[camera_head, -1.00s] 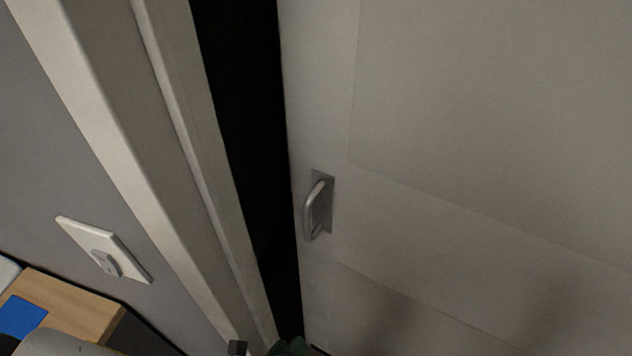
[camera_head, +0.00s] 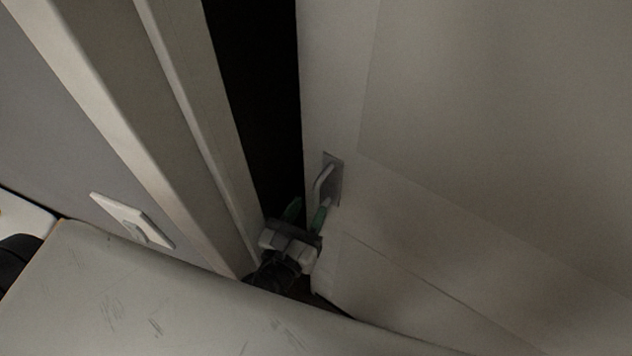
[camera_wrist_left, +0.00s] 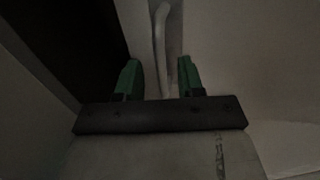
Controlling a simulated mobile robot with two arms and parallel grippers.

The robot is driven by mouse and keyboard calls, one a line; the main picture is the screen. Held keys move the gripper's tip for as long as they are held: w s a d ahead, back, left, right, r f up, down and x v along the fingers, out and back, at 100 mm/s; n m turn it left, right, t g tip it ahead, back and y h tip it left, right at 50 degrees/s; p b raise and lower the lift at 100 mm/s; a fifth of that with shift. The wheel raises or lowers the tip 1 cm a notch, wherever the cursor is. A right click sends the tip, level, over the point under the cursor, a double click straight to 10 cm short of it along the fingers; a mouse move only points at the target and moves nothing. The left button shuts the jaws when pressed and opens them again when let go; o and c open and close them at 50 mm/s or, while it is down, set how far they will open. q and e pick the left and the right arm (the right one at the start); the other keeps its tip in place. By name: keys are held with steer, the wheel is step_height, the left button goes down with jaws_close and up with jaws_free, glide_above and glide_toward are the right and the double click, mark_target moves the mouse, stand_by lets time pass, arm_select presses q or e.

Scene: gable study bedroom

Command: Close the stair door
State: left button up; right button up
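The pale stair door (camera_head: 480,140) stands ajar, with a dark gap (camera_head: 262,90) between its edge and the frame on the left. A silver pull handle (camera_head: 326,182) sits on a plate near the door's edge. My left gripper (camera_head: 306,212) has green fingertips and is open just below the handle. In the left wrist view the fingers (camera_wrist_left: 160,78) are apart, and the lower part of the handle (camera_wrist_left: 162,40) runs down between them. I cannot tell whether they touch it. My right gripper is not in view.
The door frame (camera_head: 170,110) and a grey wall with a white switch plate (camera_head: 132,218) are on the left. A white surface with a dark object (camera_head: 18,262) shows at the lower left edge.

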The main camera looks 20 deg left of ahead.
mark_target(314, 199)
arm_select(q)
steer(key=shift+w+d+p, duration=0.2)
steer(key=shift+w+p, duration=0.45)
steer(key=shift+w, duration=1.35)
steer(key=shift+c, duration=0.3)
jaws_close()
